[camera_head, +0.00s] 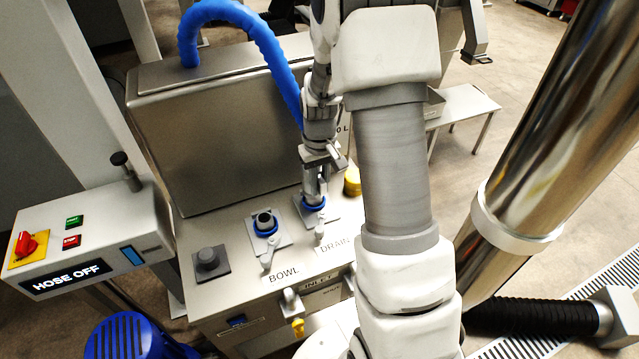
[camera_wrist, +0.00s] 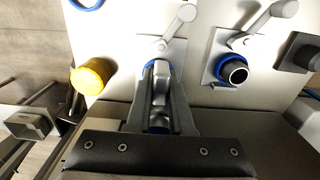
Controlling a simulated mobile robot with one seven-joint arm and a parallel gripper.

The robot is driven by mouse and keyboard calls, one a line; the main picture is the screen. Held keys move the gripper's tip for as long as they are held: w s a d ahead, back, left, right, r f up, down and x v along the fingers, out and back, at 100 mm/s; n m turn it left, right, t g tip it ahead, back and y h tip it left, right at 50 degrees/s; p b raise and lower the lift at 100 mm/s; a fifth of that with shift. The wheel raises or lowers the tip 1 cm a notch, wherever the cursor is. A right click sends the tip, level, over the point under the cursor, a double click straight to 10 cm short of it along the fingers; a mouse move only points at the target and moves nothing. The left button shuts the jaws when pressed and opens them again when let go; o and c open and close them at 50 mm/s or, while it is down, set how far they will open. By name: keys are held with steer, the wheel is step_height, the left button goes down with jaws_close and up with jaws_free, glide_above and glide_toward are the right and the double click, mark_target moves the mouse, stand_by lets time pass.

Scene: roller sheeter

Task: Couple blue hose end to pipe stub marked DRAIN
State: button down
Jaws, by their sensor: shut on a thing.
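The blue hose (camera_head: 255,38) arches from the top of the steel tank down behind my arm. My gripper (camera_head: 313,185) is over the DRAIN stub position. In the wrist view my gripper (camera_wrist: 160,88) is shut on the grey metal hose end (camera_wrist: 160,103), with a little blue behind it. The DRAIN stub is mostly hidden under the hose end; its blue ring (camera_head: 313,203) shows around the foot. The hose end looks in line with the stub, but I cannot tell whether it is seated. The DRAIN label (camera_head: 335,245) is in front.
The BOWL stub (camera_head: 265,220), with its own blue ring, stands open to the left. Each stub has a grey lever, DRAIN (camera_head: 320,234) and BOWL (camera_head: 268,258). A yellow cap (camera_head: 352,182) is right of DRAIN. The panel display (camera_head: 66,277) reads HOSE OFF.

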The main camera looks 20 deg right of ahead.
steer(key=shift+f, duration=0.15)
steer(key=shift+f+b, duration=0.4)
steer(key=shift+f, duration=0.3)
steer(key=shift+f+b, duration=0.5)
steer(key=shift+b, duration=0.15)
steer(key=shift+f, duration=0.25)
stand_by(0.4)
steer(key=c, duration=0.7)
jaws_free()
step_height(320, 180, up, 18)
steer(key=shift+f+p, duration=0.25)
steer(key=shift+p, duration=0.55)
